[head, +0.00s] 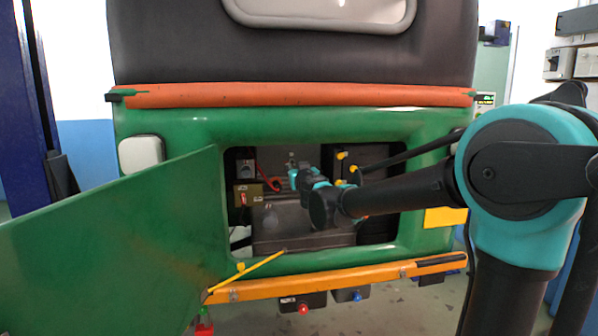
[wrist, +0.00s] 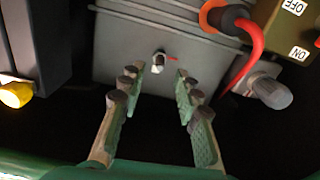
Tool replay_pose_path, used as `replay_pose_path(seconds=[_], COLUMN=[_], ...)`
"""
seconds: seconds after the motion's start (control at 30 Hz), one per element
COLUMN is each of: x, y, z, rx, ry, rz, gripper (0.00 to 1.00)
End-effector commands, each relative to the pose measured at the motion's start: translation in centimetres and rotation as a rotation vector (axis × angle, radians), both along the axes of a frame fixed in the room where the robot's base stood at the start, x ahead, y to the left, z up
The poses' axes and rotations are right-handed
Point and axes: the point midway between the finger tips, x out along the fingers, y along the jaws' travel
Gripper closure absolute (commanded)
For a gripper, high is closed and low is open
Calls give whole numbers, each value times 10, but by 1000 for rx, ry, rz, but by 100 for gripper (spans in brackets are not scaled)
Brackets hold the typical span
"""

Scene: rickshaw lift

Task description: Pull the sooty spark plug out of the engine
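A small spark plug (wrist: 158,62) with a white body and dark end stands in the grey engine block (wrist: 120,45) in the wrist view. A thin red mark shows beside it. My gripper (wrist: 160,78) is open, with its two green, ribbed fingers on either side of the line to the plug. The plug shows between and just beyond the fingertips, and no contact is visible. In the head view, my arm reaches through the rear opening, and my gripper (head: 298,170) is small there. The plug cannot be made out in that view.
A red lead (wrist: 250,50) and a grey cylindrical part (wrist: 269,91) lie right of the fingers. An ON/OFF switch box (wrist: 288,28) is at top right. A dark box with a yellow knob (wrist: 16,94) is left. The green hatch door (head: 120,245) hangs open.

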Motion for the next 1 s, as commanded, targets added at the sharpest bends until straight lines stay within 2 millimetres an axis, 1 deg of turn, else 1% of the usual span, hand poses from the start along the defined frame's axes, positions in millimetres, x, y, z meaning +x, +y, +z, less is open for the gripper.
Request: replay_pose_path(seconds=[0.03, 0.3, 0.5, 0.7, 0.97, 1.0], x=[7, 39, 56, 63, 63, 63], y=[2, 11, 15, 18, 18, 18], z=[0, 0, 0, 0, 0, 0], rx=[0, 0, 0, 0, 0, 0], ry=[0, 0, 0, 0, 0, 0], rz=[-1, -2, -1, -1, -1, -1], gripper=[67, 67, 67, 67, 67, 70])
